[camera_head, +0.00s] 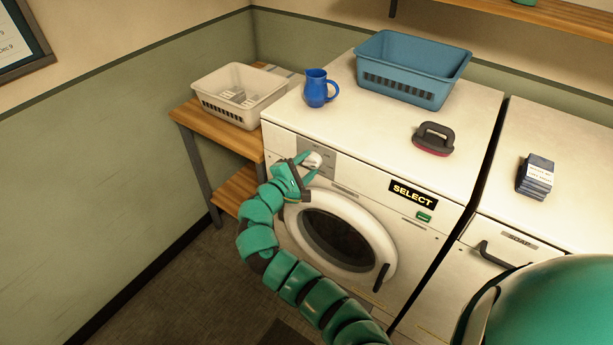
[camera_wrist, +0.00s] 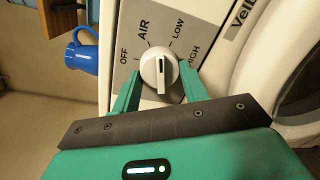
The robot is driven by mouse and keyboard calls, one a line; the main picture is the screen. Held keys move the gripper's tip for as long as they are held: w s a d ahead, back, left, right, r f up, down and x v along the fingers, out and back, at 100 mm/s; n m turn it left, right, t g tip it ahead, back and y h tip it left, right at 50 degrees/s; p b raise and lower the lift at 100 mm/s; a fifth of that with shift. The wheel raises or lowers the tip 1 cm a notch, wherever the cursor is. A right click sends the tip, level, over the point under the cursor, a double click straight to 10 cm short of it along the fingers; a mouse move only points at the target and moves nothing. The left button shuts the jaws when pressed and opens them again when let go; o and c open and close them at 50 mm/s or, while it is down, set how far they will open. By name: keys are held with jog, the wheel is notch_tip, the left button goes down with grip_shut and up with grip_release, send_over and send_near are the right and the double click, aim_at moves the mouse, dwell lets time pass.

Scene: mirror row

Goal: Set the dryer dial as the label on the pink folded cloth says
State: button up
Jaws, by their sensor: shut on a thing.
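The white dryer dial (camera_wrist: 158,70) sits on a grey panel marked OFF, AIR, LOW and HIGH in the wrist view. Its dark mark points up in that view, roughly between AIR and LOW; the exact setting is hard to tell. My gripper (camera_wrist: 160,78) has a finger on each side of the dial and is shut on it. In the head view my gripper (camera_head: 304,168) is at the dial (camera_head: 313,160), on the upper left front of the white dryer (camera_head: 365,185). No pink folded cloth shows in either view.
A blue jug (camera_head: 316,90), a blue basket (camera_head: 412,72) and a dark brush-like thing (camera_head: 433,138) stand on the dryer. A pale basket (camera_head: 240,95) is on a wooden table at left. A dark blue folded stack (camera_head: 535,178) with a white label lies on the right machine.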

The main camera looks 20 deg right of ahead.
jog(key=m+b, duration=0.2)
jog(key=b, duration=0.1)
jog(key=m+b, duration=0.3)
jog(key=b, duration=0.1)
jog(key=shift+f+t+y, duration=0.1)
jog(key=shift+t+y, duration=0.2)
jog(key=o, duration=1)
jog(key=shift+s, duration=0.1)
jog(key=b+v, duration=0.1)
jog(key=v, duration=1.6)
jog(key=shift+s+a+b, duration=0.1)
jog(key=shift+b, duration=0.3)
